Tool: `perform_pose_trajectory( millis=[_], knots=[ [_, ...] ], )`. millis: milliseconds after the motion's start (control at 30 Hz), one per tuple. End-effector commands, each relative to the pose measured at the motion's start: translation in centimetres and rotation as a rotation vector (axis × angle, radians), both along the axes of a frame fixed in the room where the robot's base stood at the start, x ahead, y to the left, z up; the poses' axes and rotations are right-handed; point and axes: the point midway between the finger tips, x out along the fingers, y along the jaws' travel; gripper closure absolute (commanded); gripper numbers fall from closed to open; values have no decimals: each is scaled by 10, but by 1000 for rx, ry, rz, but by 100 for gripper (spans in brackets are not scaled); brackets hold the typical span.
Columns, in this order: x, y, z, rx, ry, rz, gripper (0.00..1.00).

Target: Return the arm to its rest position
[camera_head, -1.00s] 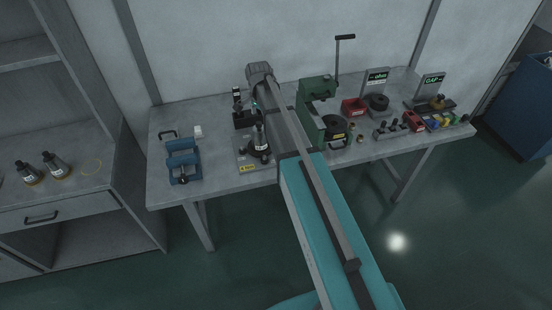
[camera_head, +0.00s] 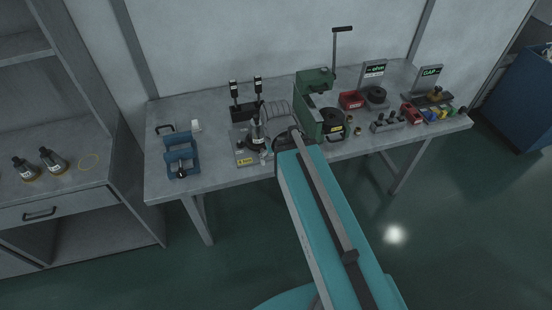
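My arm (camera_head: 320,200) reaches from the bottom of the view up to the front edge of the grey workbench (camera_head: 222,182). Its far, grey end is folded short and low over the bench, between the dark bottle and the green press. My gripper cannot be made out; it is hidden behind or beyond the arm's end. The dark bottle (camera_head: 258,138) with a white label stands on a plate with a yellow tag (camera_head: 245,161), just left of the arm's end. Whether they touch cannot be told.
A green press (camera_head: 309,105) with an upright lever stands right of the arm's end. A blue vise (camera_head: 181,158) is at the bench's left. Two bottles (camera_head: 53,162) stand on the left cabinet. Floor is clear in front.

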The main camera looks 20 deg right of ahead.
Motion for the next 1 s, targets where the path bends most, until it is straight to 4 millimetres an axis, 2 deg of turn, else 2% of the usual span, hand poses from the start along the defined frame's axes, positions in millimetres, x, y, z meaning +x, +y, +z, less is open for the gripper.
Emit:
perform_pose_trajectory(
  millis=[233,400,1000],
  knots=[
    [1,0,-1,0,0,-2,0],
    [1,0,-8,0,0,-2,0],
    [1,0,-6,0,0,-3,0]
  ],
)
